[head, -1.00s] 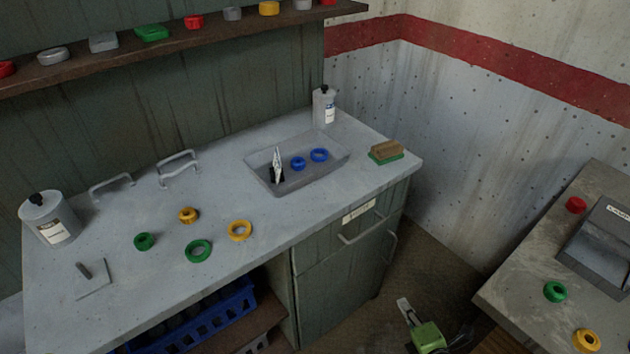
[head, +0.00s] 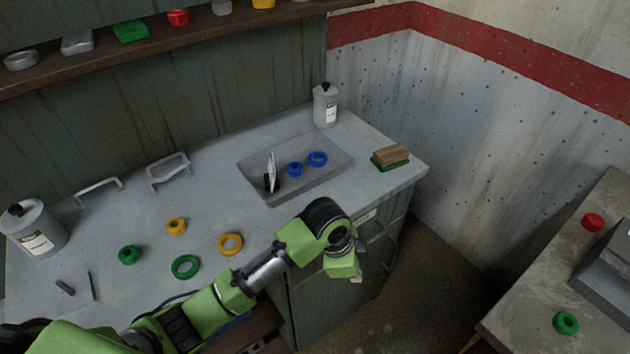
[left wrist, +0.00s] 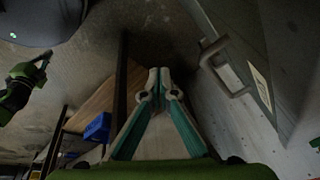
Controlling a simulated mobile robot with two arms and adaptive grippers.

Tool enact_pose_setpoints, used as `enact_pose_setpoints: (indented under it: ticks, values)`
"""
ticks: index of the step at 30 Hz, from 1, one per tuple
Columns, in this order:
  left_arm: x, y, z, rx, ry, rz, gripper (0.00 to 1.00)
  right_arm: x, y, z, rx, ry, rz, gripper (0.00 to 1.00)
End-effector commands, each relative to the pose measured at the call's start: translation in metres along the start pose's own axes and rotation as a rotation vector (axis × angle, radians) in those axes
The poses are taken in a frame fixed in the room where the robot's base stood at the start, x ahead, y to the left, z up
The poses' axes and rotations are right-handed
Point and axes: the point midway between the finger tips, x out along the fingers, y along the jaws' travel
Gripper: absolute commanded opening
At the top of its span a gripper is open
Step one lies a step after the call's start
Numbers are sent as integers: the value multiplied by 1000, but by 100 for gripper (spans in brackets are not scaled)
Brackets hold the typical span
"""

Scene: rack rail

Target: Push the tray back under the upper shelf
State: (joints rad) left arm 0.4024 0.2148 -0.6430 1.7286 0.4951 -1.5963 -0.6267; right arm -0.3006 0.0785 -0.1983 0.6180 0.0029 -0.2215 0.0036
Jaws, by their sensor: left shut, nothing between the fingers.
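A shallow grey tray (head: 318,181) lies on the grey bench top. It holds two blue rings (head: 317,159) and an upright white card-like piece (head: 271,171) with a dark base. A brown upper shelf (head: 120,68) runs along the wall behind and above the bench. My left gripper (head: 357,275) is in front of the bench by the cabinet front, below and to the right of the tray, apart from it. In the left wrist view its fingers (left wrist: 158,75) meet and are empty. A green and black part at that view's left edge may be my right gripper (left wrist: 38,68); its jaws are unclear.
A grey bottle (head: 326,105) and a brush-like block (head: 391,157) stand near the tray. Two handles (head: 168,171), loose rings (head: 230,244) and a grey canister (head: 36,229) are on the bench's left. A cabinet handle (left wrist: 222,66) is close beside my left gripper. A second table (head: 524,324) stands right.

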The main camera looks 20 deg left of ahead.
Motion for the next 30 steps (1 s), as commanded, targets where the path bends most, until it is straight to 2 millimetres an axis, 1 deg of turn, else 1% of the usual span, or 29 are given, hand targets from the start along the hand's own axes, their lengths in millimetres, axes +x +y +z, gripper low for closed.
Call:
enact_pose_setpoints:
  ticks: [1,4,8,9,11,15,18,21,25,28,30]
  values:
    - [-12,-12,-7,68,-16,-6,0,-1,0,0,-2,0,0,0]
    - [-34,-31,-17,225,-60,1,0,-1,1,0,-4,1,1,0]
    - [-71,-59,-23,440,-150,16,0,-2,1,-1,-6,2,1,0]
    - [-84,-67,-23,501,-181,23,0,-2,1,-1,-7,3,1,0]
    - [-103,-79,-22,584,-229,33,0,-2,1,-2,-7,3,1,0]
    - [-149,-106,-15,744,-344,65,0,-3,1,-2,-8,3,1,0]
    - [-179,-120,-10,825,-413,89,0,-3,1,-2,-8,3,1,0]
    - [-200,-129,-5,873,-460,111,0,-4,1,-2,-8,4,1,0]
    - [-211,-133,-1,901,-487,126,0,-4,1,-2,-9,4,2,0]
    - [-207,-134,2,904,-491,131,0,-5,1,-2,-9,4,2,0]
    - [-199,-134,6,904,-489,132,0,-6,1,-2,-9,4,2,0]
